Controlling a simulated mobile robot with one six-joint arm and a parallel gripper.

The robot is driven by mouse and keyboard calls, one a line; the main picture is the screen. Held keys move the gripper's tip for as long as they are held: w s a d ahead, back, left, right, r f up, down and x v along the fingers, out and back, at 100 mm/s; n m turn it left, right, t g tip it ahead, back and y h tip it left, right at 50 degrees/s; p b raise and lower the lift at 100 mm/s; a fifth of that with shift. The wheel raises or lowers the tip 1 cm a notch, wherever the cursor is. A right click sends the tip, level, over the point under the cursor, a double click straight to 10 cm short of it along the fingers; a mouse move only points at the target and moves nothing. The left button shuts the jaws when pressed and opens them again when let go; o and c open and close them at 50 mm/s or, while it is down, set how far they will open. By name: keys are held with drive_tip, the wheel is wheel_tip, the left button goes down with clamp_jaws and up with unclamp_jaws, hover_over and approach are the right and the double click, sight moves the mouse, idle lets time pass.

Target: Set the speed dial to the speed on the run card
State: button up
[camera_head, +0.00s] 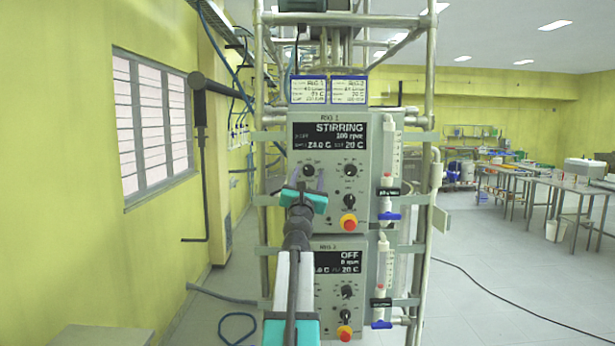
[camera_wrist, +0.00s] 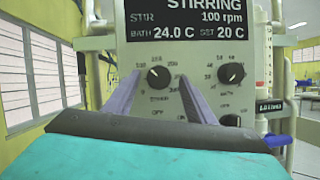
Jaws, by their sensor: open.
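The rig 1 panel (camera_head: 380,140) is grey, and its display (camera_wrist: 180,18) reads STIRRING, 100 rpm, bath 24.0 C and 20 C. The upper-left black dial (camera_wrist: 158,77), apparently the speed dial, has a white mark towards the upper left; its scale is too blurred to read fully. It also shows in the head view (camera_head: 309,170). My gripper (camera_wrist: 159,78) is open, with one finger on each side of this dial; contact cannot be told. It also shows in the head view (camera_head: 308,177). Two run cards (camera_head: 309,91) (camera_head: 349,91) stand above the panel, labelled rig 1 and rig 2; their small print is unreadable.
Right of the dial is another black knob (camera_wrist: 231,74), with a lower knob (camera_head: 349,201) and red button (camera_head: 348,222) beneath. A blue-handled valve (camera_head: 389,216) is at the panel's right. Rig 2's panel (camera_head: 365,270) below reads OFF, 0 rpm. Metal frame posts flank both panels.

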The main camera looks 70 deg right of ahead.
drive_tip(key=shift+w+d+r, duration=0.1)
drive_tip(key=shift+d+r, duration=0.05)
drive_tip(key=shift+d, duration=0.3)
